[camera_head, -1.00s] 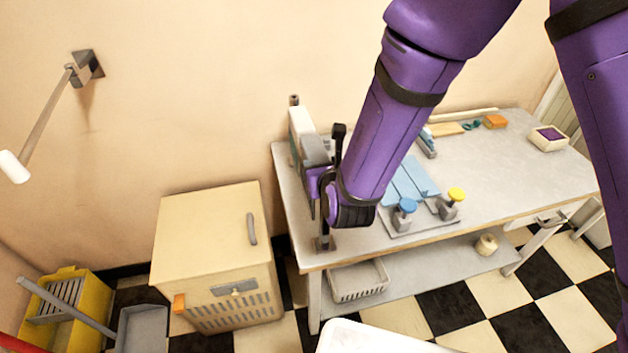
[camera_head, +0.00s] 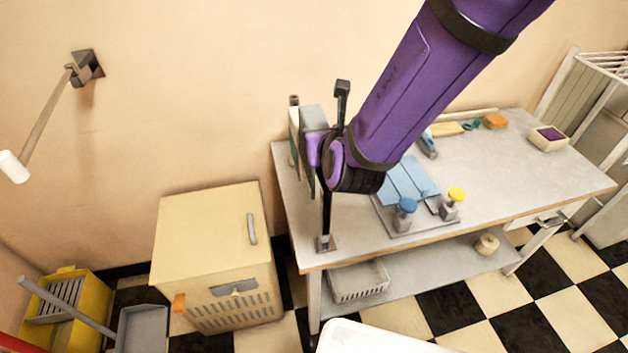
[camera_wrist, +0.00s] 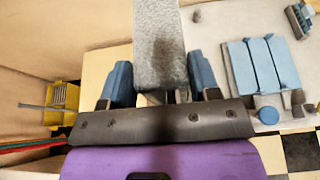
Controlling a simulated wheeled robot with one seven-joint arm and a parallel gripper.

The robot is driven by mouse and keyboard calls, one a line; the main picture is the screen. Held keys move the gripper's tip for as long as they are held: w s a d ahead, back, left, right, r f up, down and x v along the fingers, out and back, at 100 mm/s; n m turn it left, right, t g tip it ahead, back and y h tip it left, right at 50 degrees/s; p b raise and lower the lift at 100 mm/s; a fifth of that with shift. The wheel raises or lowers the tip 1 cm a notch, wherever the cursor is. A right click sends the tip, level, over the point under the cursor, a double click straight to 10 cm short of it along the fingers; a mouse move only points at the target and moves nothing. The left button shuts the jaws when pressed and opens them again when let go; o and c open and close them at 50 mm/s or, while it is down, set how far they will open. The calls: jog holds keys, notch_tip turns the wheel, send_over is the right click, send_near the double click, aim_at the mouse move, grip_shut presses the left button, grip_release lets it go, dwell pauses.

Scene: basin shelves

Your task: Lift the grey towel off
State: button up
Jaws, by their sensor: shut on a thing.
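The grey towel (camera_wrist: 158,45) fills the upper middle of the wrist view as a long speckled strip running between my gripper's two blue fingers. My gripper (camera_wrist: 160,85) is shut on it. In the head view my gripper (camera_head: 308,145) is above the left end of the table, pointing away to the left. There the towel shows only as a pale edge (camera_head: 294,132) beside the hand and is mostly hidden. A dark upright post with a square foot (camera_head: 325,243) stands on the table just below my gripper. Whether the towel touches it is hidden.
The floor at front right is clear.

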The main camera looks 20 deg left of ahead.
jog(key=shift+r, duration=4.55)
